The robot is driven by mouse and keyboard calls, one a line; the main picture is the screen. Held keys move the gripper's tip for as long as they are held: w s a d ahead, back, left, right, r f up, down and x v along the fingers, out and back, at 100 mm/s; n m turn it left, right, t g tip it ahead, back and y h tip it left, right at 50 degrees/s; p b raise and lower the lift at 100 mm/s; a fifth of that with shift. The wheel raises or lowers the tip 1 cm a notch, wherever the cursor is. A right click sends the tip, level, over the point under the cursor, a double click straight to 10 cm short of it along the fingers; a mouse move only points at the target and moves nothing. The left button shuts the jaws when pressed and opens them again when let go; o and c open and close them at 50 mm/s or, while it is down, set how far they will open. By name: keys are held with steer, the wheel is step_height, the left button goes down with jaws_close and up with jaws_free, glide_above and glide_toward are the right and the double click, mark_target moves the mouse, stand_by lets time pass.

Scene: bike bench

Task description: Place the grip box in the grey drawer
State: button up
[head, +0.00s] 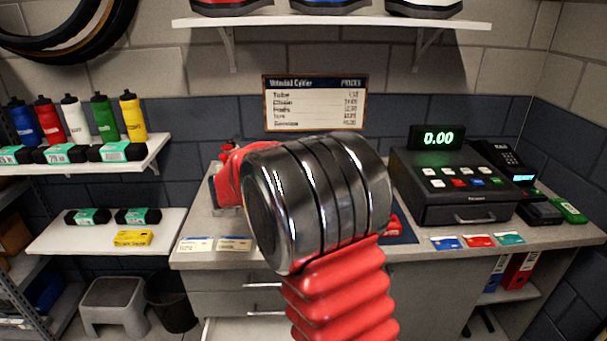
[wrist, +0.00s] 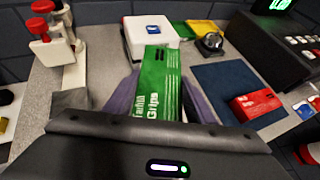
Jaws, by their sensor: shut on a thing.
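The grip box (wrist: 157,88) is green with white "Grips" lettering. In the wrist view it stands between the two fingers of my gripper (wrist: 155,98), which is shut on it above the counter. In the head view my arm hides the box and the gripper. Grey drawer fronts (head: 225,304) with bar handles show under the counter, left of my arm. A pale surface below them, at the bottom edge, may be an open drawer; I cannot tell.
A red box (wrist: 257,103) lies on a dark blue mat (wrist: 215,78). The cash register (head: 450,190) fills the counter's right.

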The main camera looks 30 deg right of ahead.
steer(key=s+a+f+n+t+y, duration=0.2)
steer(key=s+a+f+n+y, duration=0.1)
steer(key=a, duration=0.7)
steer(key=s+a+f+n+t+y, duration=0.2)
steer(key=s+a+f+n+y, duration=0.1)
steer(key=s+a+f, duration=0.3)
steer(key=s+a+n, duration=0.1)
steer(key=s+a, duration=0.1)
steer(key=a, duration=0.2)
steer(key=shift+s+a, duration=0.15)
steer(key=shift+s, duration=0.05)
